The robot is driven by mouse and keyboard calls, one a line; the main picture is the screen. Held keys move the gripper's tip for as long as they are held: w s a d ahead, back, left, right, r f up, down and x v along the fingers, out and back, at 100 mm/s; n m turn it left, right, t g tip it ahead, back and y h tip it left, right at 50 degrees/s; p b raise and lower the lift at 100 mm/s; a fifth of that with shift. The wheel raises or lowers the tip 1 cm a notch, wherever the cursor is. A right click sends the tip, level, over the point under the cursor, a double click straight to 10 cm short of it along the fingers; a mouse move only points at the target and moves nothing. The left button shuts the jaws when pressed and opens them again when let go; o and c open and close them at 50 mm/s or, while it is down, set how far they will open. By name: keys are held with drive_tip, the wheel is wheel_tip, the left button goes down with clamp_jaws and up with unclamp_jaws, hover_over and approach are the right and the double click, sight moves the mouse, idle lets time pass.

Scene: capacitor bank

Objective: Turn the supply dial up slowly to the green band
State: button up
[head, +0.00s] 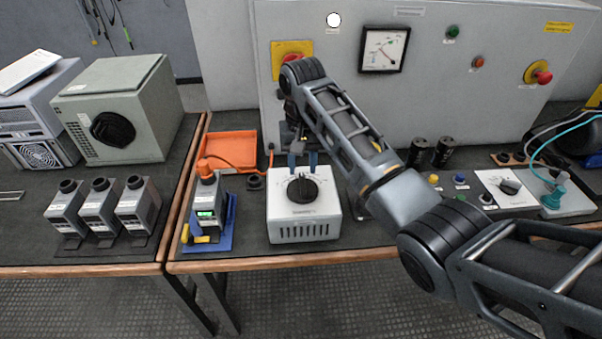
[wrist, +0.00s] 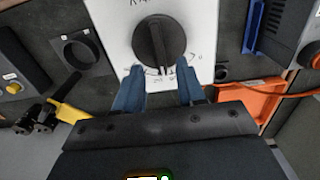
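The supply dial (head: 303,190) is a black knob with a grip ridge on top of a white box (head: 305,230) with a slotted front. In the wrist view the dial (wrist: 158,42) sits on the white panel, with small scale marks and figures around it. My gripper (head: 302,160) is at the back edge of the box. Its two blue fingers (wrist: 160,80) are apart, with nothing between them, and their tips are close to the near side of the knob in the wrist view. A panel meter (head: 384,50) with a needle is on the grey cabinet; its scale is too small to read.
An orange tray (head: 228,150) and a blue stand (head: 226,228) holding a grey device (head: 207,205) are left of the box. Black cylinders (head: 418,150) and a white switch panel (head: 505,190) are to the right. The grey cabinet (head: 350,100) rises behind.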

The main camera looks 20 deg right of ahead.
sight(302, 180)
drive_tip(key=shift+f, duration=2.2)
clamp_jaws()
